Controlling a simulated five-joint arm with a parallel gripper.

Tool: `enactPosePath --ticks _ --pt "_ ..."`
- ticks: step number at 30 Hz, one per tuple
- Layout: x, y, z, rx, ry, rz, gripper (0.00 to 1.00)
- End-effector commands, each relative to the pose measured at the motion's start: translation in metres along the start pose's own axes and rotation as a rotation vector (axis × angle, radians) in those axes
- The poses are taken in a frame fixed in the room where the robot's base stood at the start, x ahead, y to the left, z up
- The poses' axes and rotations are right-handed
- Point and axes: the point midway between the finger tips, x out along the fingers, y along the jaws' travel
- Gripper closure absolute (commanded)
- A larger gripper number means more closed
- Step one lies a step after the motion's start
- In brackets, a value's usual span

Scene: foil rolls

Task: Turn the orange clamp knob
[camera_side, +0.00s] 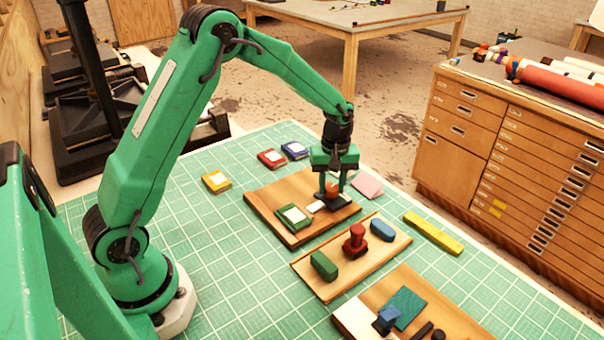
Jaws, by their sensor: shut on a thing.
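The orange clamp knob (333,187) shows as a small patch of orange between the fingers of my gripper (329,190). My gripper points down over the far right part of a wooden board (270,192) and is shut on the knob. The fingers hide most of the knob, so its turn angle cannot be told. A dark base sits under the knob on the board, next to a small white piece (316,206). A green-framed block (293,216) lies on the same board, nearer the camera.
A second board (325,290) in front holds a green block (324,265), a red knobbed piece (355,241) and a blue block (382,229). A yellow bar (433,233) lies right. Red, blue and yellow pads lie behind and left.

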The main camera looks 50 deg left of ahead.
Motion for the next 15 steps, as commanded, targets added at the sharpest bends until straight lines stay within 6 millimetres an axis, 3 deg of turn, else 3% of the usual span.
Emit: enactPosePath --ticks 15 --pt "-0.0003 0.0018 0.0015 -0.482 -0.001 -0.004 0.89"
